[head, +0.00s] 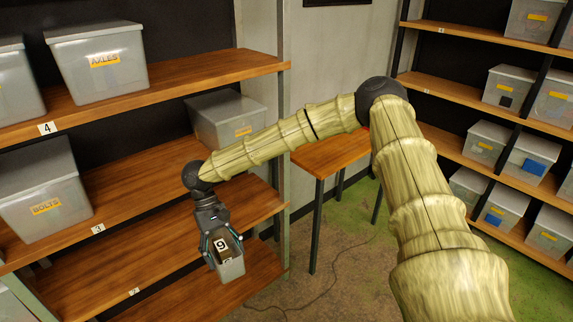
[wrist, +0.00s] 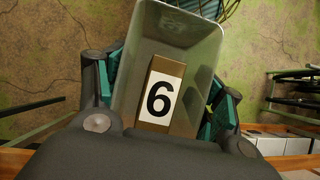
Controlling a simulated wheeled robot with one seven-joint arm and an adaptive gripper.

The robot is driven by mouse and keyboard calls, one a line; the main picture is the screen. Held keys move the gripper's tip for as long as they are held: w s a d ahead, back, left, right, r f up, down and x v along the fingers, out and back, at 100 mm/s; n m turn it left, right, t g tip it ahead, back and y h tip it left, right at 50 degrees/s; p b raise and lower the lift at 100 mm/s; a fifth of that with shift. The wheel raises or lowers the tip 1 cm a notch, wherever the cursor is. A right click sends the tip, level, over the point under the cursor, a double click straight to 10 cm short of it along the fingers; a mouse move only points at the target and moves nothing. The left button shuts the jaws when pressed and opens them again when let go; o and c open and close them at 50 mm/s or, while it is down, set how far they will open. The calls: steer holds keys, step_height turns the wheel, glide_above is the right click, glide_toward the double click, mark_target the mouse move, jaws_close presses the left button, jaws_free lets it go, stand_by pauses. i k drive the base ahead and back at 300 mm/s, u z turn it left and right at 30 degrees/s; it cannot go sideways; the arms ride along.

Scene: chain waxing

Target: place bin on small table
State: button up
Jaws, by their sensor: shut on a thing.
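My gripper (head: 220,240) is shut on a small grey bin (head: 231,270), with a teal-edged finger on each side of it. In the wrist view the bin (wrist: 185,45) is open-topped and fills the middle, between the fingers (wrist: 166,95). A brown block with a white "6" label (wrist: 158,97) lies inside it. In the head view the bin hangs in front of the lower left shelves, tilted. The small table (head: 325,157) has a wooden top and dark legs. It stands right of and beyond the bin, partly hidden by my arm.
The left shelf unit (head: 190,76) holds lidded grey bins, one marked "BOLTS" (head: 45,195). A grey post (head: 284,140) stands between these shelves and the small table. More stocked shelves (head: 480,40) line the right. A cable (head: 335,268) lies on the open floor.

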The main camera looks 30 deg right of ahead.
mark_target(335, 148)
steer(key=z, duration=0.5)
steer(key=i, duration=0.5)
steer(key=z, duration=0.95)
steer(key=i, duration=1.55)
steer(key=u, duration=0.4)
